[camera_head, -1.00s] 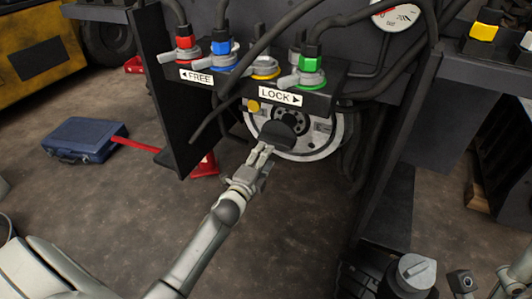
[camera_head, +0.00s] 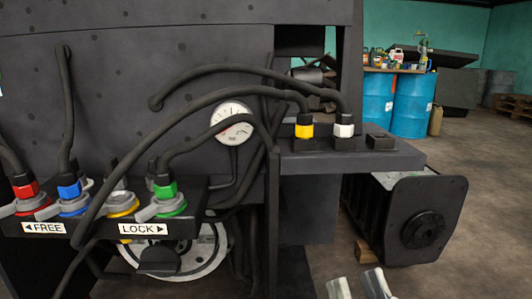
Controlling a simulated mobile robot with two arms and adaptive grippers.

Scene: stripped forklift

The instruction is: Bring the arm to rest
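My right gripper (camera_head: 357,285) shows only as two pale fingertips at the bottom edge, right of centre. The fingertips stand apart with a gap between them and nothing visible in it. The rest of that gripper and its arm are below the frame. My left gripper is out of view. The forklift's dark panel (camera_head: 130,75) fills the left and middle of the view.
A valve block with FREE and LOCK labels (camera_head: 143,229) carries red, blue, yellow and green hose fittings. Below it is a metal disc (camera_head: 205,255). A shelf (camera_head: 400,155) holds yellow and white connectors. Blue barrels (camera_head: 412,105) stand behind; open floor lies right.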

